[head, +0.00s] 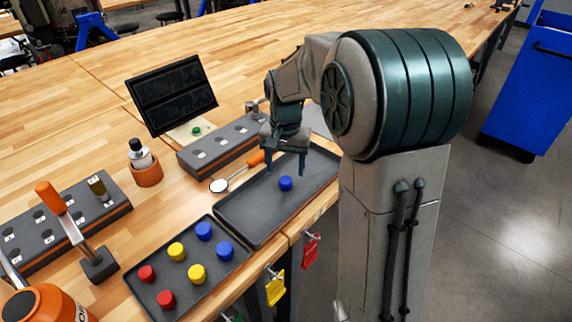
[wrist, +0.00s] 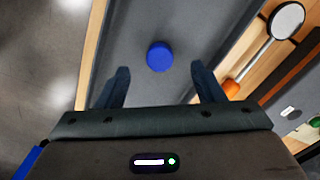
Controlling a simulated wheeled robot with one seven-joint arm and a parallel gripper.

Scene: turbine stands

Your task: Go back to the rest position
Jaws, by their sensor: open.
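My gripper (head: 286,165) is above the larger dark tray (head: 250,222), pointing down, with its fingers apart. In the wrist view my gripper (wrist: 160,88) is open and nothing is between its fingers. A blue cap (head: 286,183) stands in the tray close below the gripper. It also shows in the wrist view (wrist: 159,56), just beyond the fingertips and apart from them.
A smaller tray (head: 190,298) holds red, yellow and blue caps. A mirror with an orange handle (head: 238,172) lies behind the larger tray. A grey stand (head: 190,158), a dark screen (head: 171,94) and a bottle (head: 140,154) stand nearby. A blue cart (head: 530,90) is at right.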

